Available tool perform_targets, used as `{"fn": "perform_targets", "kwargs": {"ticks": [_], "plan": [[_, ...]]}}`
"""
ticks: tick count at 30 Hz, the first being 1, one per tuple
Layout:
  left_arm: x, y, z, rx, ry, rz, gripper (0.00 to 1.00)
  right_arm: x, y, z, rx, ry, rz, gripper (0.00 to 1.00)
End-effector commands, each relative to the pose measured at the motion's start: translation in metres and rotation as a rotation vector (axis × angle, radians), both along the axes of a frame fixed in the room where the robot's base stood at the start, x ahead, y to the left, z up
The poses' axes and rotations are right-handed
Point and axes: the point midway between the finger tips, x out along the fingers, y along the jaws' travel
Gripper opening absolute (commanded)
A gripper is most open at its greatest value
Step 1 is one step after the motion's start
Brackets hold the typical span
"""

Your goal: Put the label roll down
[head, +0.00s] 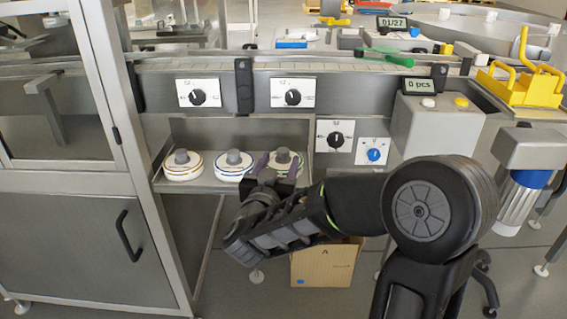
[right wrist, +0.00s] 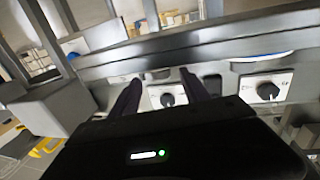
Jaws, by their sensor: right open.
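Three white label rolls with grey cores stand on a small metal shelf (head: 215,187): a yellow-edged left roll (head: 182,172), a blue-edged middle roll (head: 230,172) and a right roll (head: 284,157). My right gripper (head: 280,167) is at the right roll, its open fingers on either side of the core. The gripper and wrist hide the roll's front. In the right wrist view the two dark fingers (right wrist: 160,80) are spread apart; whether they touch the roll is unclear. My left gripper is not in view.
Knob panels (head: 198,93) line the machine front above the shelf. A grey display box (head: 435,128) stands to the right. A cabinet frame (head: 108,95) closes the left side. A cardboard box (head: 325,267) is on the floor below.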

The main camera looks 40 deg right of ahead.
Motion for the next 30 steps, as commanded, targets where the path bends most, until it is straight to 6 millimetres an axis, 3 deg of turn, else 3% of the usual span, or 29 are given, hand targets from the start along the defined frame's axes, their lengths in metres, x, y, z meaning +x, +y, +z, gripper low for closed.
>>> {"fn": "perform_targets", "kwargs": {"ticks": [9,20,30], "plan": [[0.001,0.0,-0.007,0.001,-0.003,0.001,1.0,0.017,-0.019,-0.001,0.0,0.0,-0.001,0.54],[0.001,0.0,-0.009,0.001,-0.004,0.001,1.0,0.02,-0.022,0.0,0.0,0.0,-0.001,0.54],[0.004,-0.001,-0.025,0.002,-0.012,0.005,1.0,0.05,-0.055,0.003,0.0,0.0,-0.003,0.54]]}}
